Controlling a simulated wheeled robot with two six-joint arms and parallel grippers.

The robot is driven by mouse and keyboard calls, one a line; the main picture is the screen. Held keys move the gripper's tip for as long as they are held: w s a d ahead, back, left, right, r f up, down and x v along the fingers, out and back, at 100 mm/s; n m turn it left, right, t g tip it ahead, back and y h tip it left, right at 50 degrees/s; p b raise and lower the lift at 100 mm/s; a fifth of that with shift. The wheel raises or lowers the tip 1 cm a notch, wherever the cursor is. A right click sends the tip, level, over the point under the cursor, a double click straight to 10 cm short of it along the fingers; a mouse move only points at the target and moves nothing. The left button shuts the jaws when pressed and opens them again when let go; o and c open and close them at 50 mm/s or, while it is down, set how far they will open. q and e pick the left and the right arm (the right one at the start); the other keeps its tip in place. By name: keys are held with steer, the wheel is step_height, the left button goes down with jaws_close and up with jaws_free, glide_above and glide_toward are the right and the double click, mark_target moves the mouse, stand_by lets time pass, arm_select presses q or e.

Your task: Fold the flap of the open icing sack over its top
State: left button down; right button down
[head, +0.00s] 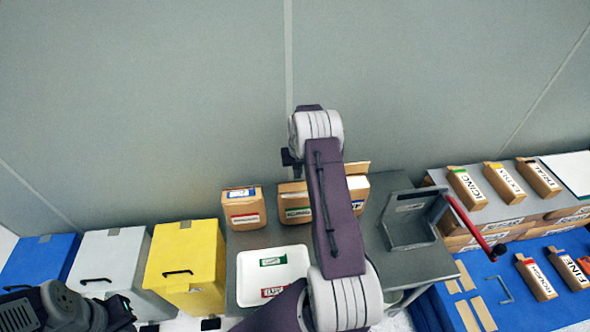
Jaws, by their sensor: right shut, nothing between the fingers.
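Two brown sacks stand at the back of the grey table, partly hidden by my right arm. The left one (294,213) has a green label, and its top is partly covered by the arm. The right one (357,197) shows a pale open top, with a brown flap (358,168) standing up at its back edge. I cannot read which is the icing sack. My right gripper (290,158) is mostly hidden behind the arm, above and behind the sacks. It looks shut and empty. My left arm shows at the bottom left, but its gripper is out of sight.
Another brown sack (243,209) stands to the left. A white tray (246,283) with green and red labels lies in front. A grey stand (409,225) with a red handle is on the right. Blue, white and yellow bins (183,254) stand left; labelled boxes (468,189) fill the right shelf.

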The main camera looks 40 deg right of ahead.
mark_target(297, 184)
steer(key=shift+f, duration=0.15)
steer(key=shift+f+b, duration=1.8)
steer(key=shift+f, duration=0.45)
steer(key=shift+r, duration=0.1)
step_height(297, 184, up, 9)
steer(key=p, duration=0.6)
